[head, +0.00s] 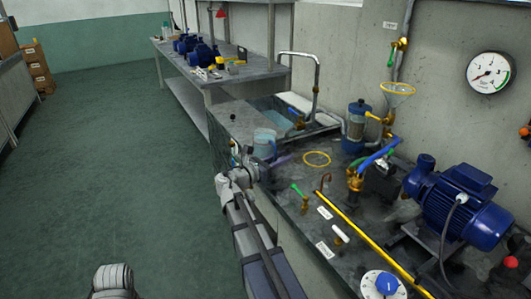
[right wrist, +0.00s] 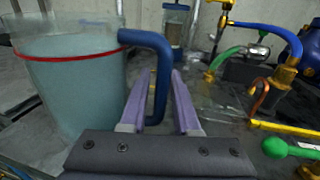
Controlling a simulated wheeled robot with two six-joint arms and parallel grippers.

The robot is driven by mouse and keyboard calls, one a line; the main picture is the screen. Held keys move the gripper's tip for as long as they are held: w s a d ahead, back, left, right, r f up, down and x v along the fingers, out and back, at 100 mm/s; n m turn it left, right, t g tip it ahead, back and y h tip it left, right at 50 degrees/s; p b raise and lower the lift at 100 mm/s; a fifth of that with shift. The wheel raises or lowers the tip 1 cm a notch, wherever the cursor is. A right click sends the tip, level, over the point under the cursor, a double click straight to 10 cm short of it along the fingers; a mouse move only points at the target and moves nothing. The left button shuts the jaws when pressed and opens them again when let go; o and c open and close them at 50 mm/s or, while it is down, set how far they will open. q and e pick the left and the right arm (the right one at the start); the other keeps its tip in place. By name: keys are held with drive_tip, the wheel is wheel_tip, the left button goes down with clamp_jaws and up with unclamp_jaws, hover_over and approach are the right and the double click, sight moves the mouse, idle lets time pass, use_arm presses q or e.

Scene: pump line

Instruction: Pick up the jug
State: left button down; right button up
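The jug (head: 264,146) is a clear, bluish vessel standing on the dark bench near the sink. In the right wrist view the jug (right wrist: 75,85) fills the left side, with a red band near its top and a blue handle (right wrist: 159,75). My right gripper (head: 281,161) is at the jug's handle side. In the right wrist view its two purple fingers (right wrist: 163,95) are apart, with the lower part of the handle between them. I cannot tell whether either finger touches the handle. My left gripper is out of view.
A sink (head: 285,118) with a bent tap lies behind the jug. A yellow ring (head: 317,158) lies on the bench to the right. Further right are a blue pump motor (head: 467,205), pipes, valves and a yellow rod (head: 370,243). The floor at left is clear.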

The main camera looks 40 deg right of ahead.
clamp_jaws()
idle(1.4)
